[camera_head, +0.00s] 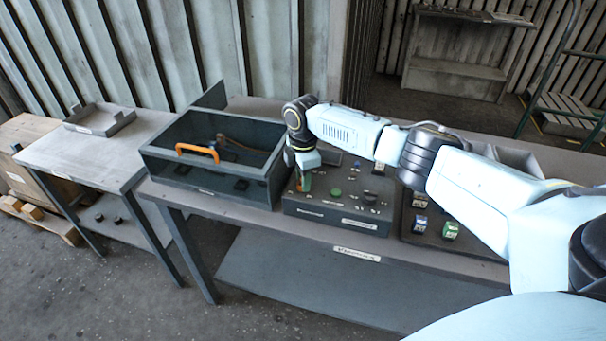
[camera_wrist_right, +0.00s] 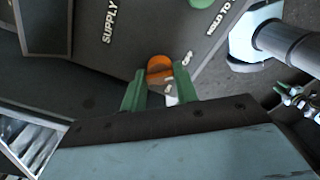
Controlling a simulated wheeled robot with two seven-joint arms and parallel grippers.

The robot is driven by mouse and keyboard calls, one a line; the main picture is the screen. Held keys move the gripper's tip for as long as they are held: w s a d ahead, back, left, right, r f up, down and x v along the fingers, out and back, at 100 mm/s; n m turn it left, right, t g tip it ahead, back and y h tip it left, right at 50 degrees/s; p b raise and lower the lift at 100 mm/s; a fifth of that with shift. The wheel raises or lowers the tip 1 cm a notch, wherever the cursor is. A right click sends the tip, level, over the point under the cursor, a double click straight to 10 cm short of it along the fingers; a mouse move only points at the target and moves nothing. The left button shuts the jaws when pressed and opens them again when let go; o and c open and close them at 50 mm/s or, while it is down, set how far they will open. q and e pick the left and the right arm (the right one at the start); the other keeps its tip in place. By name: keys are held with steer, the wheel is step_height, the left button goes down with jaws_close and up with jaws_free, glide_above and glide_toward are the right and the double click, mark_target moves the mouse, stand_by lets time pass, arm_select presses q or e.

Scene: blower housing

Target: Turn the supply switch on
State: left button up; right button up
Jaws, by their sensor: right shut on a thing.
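The supply switch shows in the right wrist view as an orange knob (camera_wrist_right: 160,65) on a dark panel (camera_wrist_right: 120,60), near the printed word SUPPLY and small position marks. My right gripper (camera_wrist_right: 160,90) has its green fingers on both sides of the knob and is shut on it. In the head view the right gripper (camera_head: 303,184) points down at the left part of the grey control box (camera_head: 330,222). My left gripper is not in view.
A green button (camera_head: 336,191) and small controls sit right of the gripper on the box. A clear-walled case (camera_head: 215,190) with an orange handle (camera_head: 198,151) stands close on the left. A dark board with small blocks (camera_head: 450,229) lies right, under my arm.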

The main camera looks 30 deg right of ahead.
steer(key=m+p, duration=0.2)
steer(key=m, duration=0.1)
steer(key=shift+r+p, duration=0.15)
steer(key=shift+p, duration=0.25)
steer(key=m+p, duration=0.2)
steer(key=m, duration=0.3)
steer(key=shift+p, duration=0.35)
steer(key=m+p, duration=0.2)
steer(key=m, duration=0.2)
steer(key=shift+m+p, duration=0.55)
steer(key=shift+m, duration=1.65)
steer(key=o, duration=1)
